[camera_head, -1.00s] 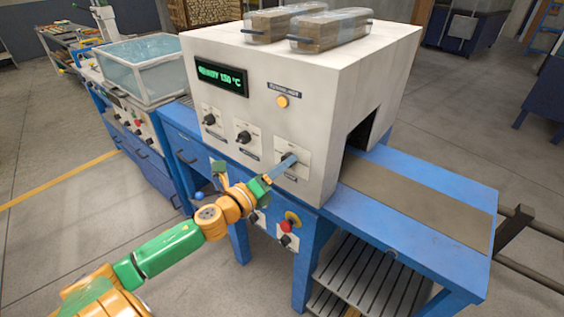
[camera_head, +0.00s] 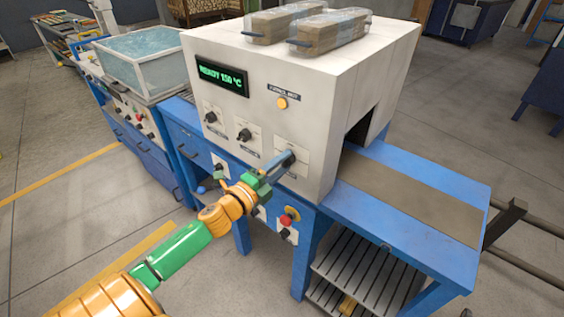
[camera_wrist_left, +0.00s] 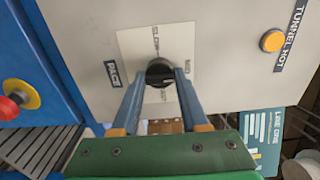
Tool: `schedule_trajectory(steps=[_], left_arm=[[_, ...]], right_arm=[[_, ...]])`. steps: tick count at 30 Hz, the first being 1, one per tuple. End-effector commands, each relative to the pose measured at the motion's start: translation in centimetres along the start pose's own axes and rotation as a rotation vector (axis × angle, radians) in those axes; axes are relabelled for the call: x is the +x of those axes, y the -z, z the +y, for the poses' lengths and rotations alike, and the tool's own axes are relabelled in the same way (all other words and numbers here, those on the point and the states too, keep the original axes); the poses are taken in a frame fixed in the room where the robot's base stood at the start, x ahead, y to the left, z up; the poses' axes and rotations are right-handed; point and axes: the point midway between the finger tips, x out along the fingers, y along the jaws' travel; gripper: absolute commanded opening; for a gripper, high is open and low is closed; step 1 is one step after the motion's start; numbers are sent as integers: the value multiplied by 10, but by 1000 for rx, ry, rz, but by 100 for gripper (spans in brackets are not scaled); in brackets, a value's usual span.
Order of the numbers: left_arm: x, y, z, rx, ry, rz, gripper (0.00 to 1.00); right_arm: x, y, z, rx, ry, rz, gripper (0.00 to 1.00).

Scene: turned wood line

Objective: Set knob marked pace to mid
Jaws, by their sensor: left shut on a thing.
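The pace knob (camera_wrist_left: 159,70) is a round black knob on a white plate (camera_wrist_left: 128,42) on the machine's front. In the left wrist view its PACE label (camera_wrist_left: 114,73) is at the left, with SLOW above the knob and MID lettering at the right. My left gripper (camera_wrist_left: 160,80) is shut on the knob, one blue finger on each side. In the head view, my left gripper (camera_head: 286,160) reaches the rightmost knob plate (camera_head: 298,148). The fingers partly cover the knob, and I cannot tell where it points. My right gripper is not in view.
Two more black knobs (camera_head: 211,117) (camera_head: 244,135) sit left on the white machine (camera_head: 310,110). Its display (camera_head: 221,76) reads READY 150 °C. An amber lamp (camera_head: 282,103) is above, a red stop button (camera_head: 286,219) below. The conveyor (camera_head: 410,195) extends right.

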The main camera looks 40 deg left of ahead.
Motion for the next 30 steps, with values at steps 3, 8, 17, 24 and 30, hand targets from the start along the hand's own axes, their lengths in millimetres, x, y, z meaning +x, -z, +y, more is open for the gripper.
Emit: schedule_trajectory(steps=[3,8,17,24,30], left_arm=[[0,0,0,-17,-1,-1,0],[0,0,0,-24,-1,0,0],[0,0,0,-23,-1,0,46],[0,0,0,-23,0,0,74],[-2,0,1,-23,0,0,74]], right_arm=[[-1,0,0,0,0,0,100],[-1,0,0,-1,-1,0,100],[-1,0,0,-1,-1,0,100],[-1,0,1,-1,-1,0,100],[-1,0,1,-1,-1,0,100]])
